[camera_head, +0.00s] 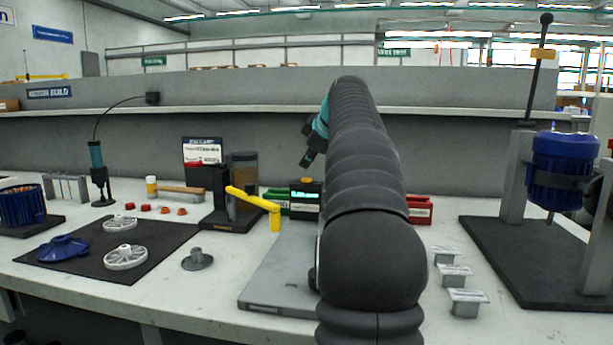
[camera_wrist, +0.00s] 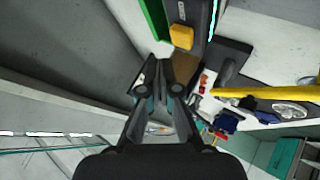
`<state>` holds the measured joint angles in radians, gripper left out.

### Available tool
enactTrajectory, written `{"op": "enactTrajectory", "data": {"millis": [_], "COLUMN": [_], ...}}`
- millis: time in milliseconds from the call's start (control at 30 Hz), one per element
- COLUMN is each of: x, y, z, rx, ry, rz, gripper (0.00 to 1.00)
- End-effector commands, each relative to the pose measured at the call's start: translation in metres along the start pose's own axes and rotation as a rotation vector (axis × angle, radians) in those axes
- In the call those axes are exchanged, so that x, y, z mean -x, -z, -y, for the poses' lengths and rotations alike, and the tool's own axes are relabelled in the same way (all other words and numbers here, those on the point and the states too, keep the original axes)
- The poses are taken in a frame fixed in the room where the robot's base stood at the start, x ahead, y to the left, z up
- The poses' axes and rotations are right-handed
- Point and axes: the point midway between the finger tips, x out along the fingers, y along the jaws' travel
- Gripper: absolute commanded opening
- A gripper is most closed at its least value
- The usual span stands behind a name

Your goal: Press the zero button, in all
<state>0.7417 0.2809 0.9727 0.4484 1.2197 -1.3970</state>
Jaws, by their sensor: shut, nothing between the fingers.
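A dark unit (camera_head: 306,197) with a lit cyan display stands at mid-table, with an orange-yellow block-like button (camera_head: 306,181) on top. I take this to be the zero button; no label is readable. In the wrist view the button (camera_wrist: 181,37) lies just right of the tips of my gripper (camera_wrist: 162,48), on the unit (camera_wrist: 202,18) with its cyan strip. My gripper is shut and empty. Whether the tips touch the button cannot be told. In the head view my arm hides much of the area behind it.
A yellow bar (camera_head: 254,197) reaches across close left of the unit. Green (camera_head: 277,198) and red bins (camera_head: 419,209) stand on either side. A grey plate (camera_head: 275,270) lies in front. Small grey blocks (camera_head: 454,276) and a blue motor stand (camera_head: 560,165) are at right.

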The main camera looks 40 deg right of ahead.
Motion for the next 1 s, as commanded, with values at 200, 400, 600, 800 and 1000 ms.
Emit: {"op": "enactTrajectory", "data": {"millis": [200,400,600,800,1000], "x": [0.015,0.027,0.028,0.028,0.028], "y": [0.011,0.019,0.020,0.020,0.020], "z": [-0.011,-0.020,-0.020,-0.020,-0.020], "rx": [0.000,0.000,0.000,0.000,0.000], "ry": [0.000,-0.001,0.001,0.000,0.000], "rz": [0.000,0.000,0.001,0.000,0.000], "gripper": [0.00,0.00,0.00,0.00,0.00]}}
